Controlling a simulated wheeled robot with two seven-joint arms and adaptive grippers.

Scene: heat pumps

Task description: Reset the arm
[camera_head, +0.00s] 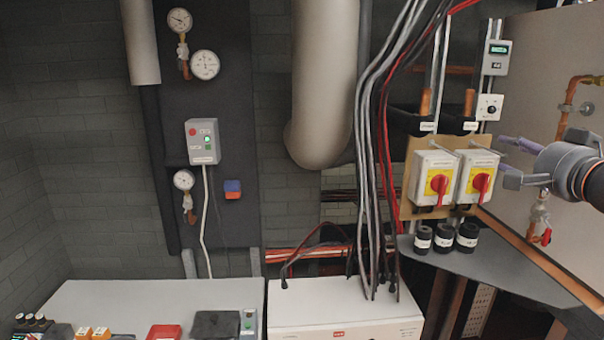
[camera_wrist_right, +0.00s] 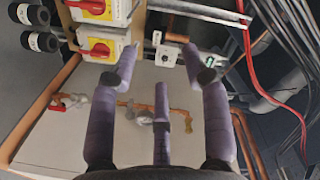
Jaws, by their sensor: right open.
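My right gripper (camera_head: 508,160) comes in from the right edge in the head view, to the right of the two switch boxes. In the right wrist view its purple fingers (camera_wrist_right: 160,75) are spread wide with nothing between them. The gripper appears clear of the left switch box (camera_head: 434,178) and the right switch box (camera_head: 477,176), which have red knobs on yellow plates; I cannot tell the exact gap. My left gripper is not seen in either view.
Several black cylinders (camera_head: 444,238) stand on a grey shelf (camera_head: 500,268) below the switches. Cables (camera_head: 376,150) hang down to a white unit (camera_head: 345,305). A copper pipe with a red-handled valve (camera_head: 541,215) is at right. A grey worktop (camera_head: 150,295) holds small items at left.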

